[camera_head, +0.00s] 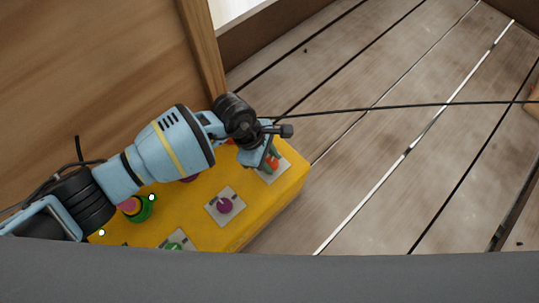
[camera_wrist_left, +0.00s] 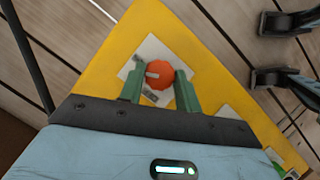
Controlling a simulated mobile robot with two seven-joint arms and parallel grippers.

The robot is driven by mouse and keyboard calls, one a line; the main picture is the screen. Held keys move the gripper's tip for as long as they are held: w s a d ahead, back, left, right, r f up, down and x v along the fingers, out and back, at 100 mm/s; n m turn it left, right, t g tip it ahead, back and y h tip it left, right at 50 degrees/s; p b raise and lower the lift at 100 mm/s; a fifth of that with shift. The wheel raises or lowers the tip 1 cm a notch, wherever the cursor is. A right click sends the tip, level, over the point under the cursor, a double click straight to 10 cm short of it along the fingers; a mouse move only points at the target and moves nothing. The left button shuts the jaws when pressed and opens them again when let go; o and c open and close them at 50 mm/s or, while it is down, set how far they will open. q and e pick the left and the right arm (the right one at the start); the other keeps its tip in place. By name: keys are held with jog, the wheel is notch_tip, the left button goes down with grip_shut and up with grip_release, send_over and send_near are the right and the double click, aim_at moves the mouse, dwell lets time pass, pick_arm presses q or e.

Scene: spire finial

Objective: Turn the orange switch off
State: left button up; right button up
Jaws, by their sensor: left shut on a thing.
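The orange switch (camera_wrist_left: 160,74) is a round orange knob on a pale square plate at the end of a yellow panel. In the head view the orange switch (camera_head: 272,163) is partly covered by my left gripper (camera_head: 269,155). In the left wrist view my left gripper (camera_wrist_left: 159,82) has its green fingers on either side of the knob, shut on it. Small grey marks show on the plate, too small to read.
The yellow panel (camera_head: 240,232) also carries a purple knob (camera_head: 225,205), a green switch (camera_head: 174,246) and a green-based button (camera_head: 140,208). A wooden wall (camera_head: 90,70) stands behind it. A thin dark cable (camera_head: 400,106) crosses above the plank floor (camera_head: 420,160), which is clear to the right.

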pick_arm(q)
jog(key=n+t+p, duration=0.1)
jog(key=n+p, duration=0.1)
jog(key=n+t+p, duration=0.1)
jog(key=n+p, duration=0.2)
jog(key=n+t+p, duration=0.1)
jog(key=n+p, duration=0.2)
jog(key=shift+s+r, duration=0.25)
jog(key=n+t+p, duration=0.1)
jog(key=n+p, duration=0.1)
jog(key=n, duration=0.1)
jog(key=shift+d+f+y+p, duration=0.1)
jog(key=shift+y+p, duration=0.2)
jog(key=shift+s+f+n+p, duration=0.1)
jog(key=shift+n+p, duration=0.35)
jog(key=shift+n, duration=0.15)
jog(key=shift+t, duration=0.3)
pick_arm(e)
jog(key=w+r+t, duration=0.1)
jog(key=w+r, duration=0.2)
jog(key=r, duration=1)
jog(key=shift+w+r+t, duration=0.2)
jog(key=shift+t, duration=0.2)
jog(key=shift+a, duration=0.1)
pick_arm(q)
jog(key=o, duration=0.9)
jog(key=shift+o, duration=0.4)
jog(key=shift+y, duration=0.3)
pick_arm(e)
jog(key=shift+s, duration=0.25)
